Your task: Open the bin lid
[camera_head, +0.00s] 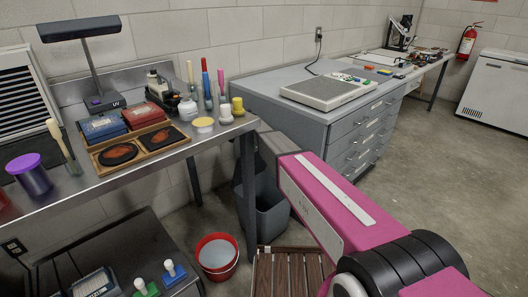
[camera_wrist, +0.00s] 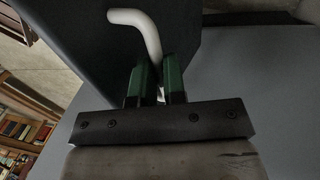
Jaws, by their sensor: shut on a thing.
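The dark grey bin (camera_head: 268,218) stands on the floor beside the drawer cabinet, partly behind the bench leg and my pink arm. Its upper part looks dark and open at the front, but my arm and the bench hide much of the lid. In the wrist view, a pale bent handle (camera_wrist: 148,32) runs along a dark panel (camera_wrist: 95,55), which looks like the lid, tilted in the picture. My gripper (camera_wrist: 158,72) has its green fingers on either side of the handle's lower end and is shut on it. The fingertips are not clearly seen in the head view.
A steel bench (camera_head: 215,139) with trays and bottles overhangs the bin's left side. A red bucket (camera_head: 217,257) and a slatted wooden piece (camera_head: 285,275) are on the floor in front. The drawer cabinet (camera_head: 350,150) is close behind. Open floor lies right.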

